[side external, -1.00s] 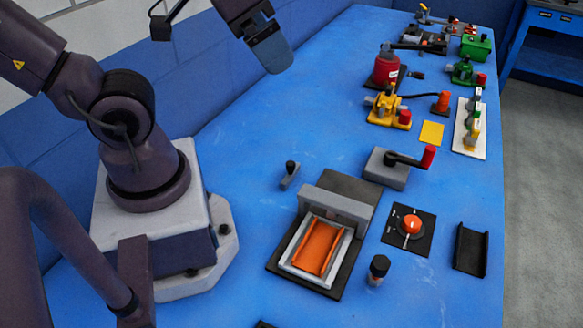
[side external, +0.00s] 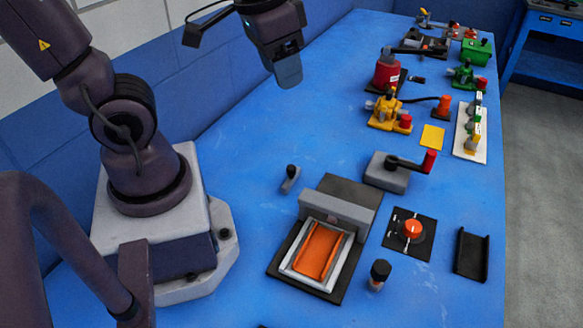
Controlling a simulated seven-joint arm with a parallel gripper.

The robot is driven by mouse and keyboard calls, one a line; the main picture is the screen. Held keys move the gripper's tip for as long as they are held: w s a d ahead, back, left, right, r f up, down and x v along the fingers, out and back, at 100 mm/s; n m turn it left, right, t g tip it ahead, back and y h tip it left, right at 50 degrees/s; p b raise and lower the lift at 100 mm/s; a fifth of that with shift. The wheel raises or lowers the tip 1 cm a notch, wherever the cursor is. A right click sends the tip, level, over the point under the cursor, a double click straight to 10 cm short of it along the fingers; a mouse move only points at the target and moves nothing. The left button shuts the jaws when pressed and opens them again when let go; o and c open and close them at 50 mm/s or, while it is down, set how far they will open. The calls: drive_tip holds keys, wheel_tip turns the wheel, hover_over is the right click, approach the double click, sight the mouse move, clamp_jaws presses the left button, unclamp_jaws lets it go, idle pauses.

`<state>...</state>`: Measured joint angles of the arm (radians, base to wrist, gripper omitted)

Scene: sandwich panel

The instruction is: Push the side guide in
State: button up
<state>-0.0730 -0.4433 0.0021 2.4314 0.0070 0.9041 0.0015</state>
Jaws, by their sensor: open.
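A small grey slider with a black knob (side external: 290,179) stands on the blue table, left of the press-like fixture; it may be the side guide, but I cannot tell for sure. The fixture has a black base plate (side external: 349,190), a grey crossbar (side external: 338,212) and a white-framed tray with an orange channel-shaped piece (side external: 318,250) in it. A gap of bare table shows between the slider and the fixture. My gripper (side external: 289,78) is open and empty, high above the table, up from the slider in the picture and apart from everything. Its fingers are seen from the side and overlap.
A grey block with a red-handled lever (side external: 390,170), an orange dial on a black plate (side external: 411,230), a black-capped post (side external: 379,272) and a black channel (side external: 471,253) stand right of the fixture. Several coloured devices fill the far end. The table left of the slider is clear.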

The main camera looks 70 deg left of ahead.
drive_tip(key=w+a+f+g, duration=0.3)
drive_tip(key=w+f+g, duration=0.1)
drive_tip(key=f, duration=0.2)
drive_tip(key=g, duration=0.3)
approach(292, 167)
drive_tip(key=shift+m, duration=0.4)
drive_tip(key=x, duration=1)
drive_tip(key=shift+s, duration=0.1)
